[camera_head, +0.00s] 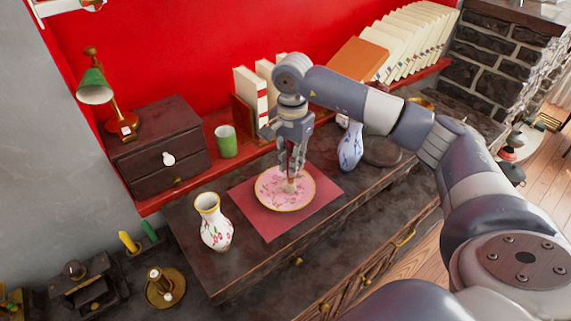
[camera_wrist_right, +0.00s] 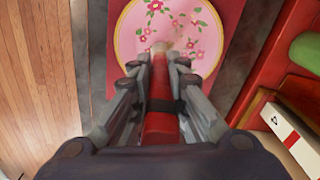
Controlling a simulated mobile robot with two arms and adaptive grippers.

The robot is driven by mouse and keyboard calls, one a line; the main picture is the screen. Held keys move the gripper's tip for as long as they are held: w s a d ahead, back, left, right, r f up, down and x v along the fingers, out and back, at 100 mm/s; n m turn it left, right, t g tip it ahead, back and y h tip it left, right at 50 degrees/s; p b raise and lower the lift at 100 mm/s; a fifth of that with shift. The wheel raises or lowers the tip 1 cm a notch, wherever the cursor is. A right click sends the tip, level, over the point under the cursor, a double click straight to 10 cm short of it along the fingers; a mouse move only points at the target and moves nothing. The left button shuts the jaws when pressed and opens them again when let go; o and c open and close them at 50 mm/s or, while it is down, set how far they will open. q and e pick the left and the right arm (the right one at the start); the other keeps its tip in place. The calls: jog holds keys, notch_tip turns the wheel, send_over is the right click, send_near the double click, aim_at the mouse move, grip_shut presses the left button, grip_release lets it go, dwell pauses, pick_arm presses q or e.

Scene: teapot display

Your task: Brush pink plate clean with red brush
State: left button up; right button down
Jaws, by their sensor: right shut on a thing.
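The pink plate (camera_head: 273,192) has a yellow rim and a floral pattern. It lies on a red mat (camera_head: 262,221) on the dark cabinet top. In the right wrist view the plate (camera_wrist_right: 130,30) fills the top middle. Faint brownish smudges show on it near the brush tip. My right gripper (camera_head: 291,172) points down over the plate, shut on the red brush (camera_wrist_right: 160,100). The pale brush tip (camera_wrist_right: 160,47) is over the plate and seems to touch it, though contact is hard to tell. My left gripper is not in view.
A white floral vase (camera_head: 215,228) stands left of the mat. A blue and white vase (camera_head: 350,148) stands to the right. A green cup (camera_head: 226,141), a small drawer box (camera_head: 157,155) and books (camera_head: 250,95) line the red shelf behind.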

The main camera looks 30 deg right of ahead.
jog(key=shift+d, duration=0.1)
jog(key=shift+r+p, duration=1.85)
jog(key=shift+r, duration=1.2)
jog(key=shift+r+p, duration=1)
jog(key=shift+r, duration=0.55)
jog(key=shift+f, duration=0.1)
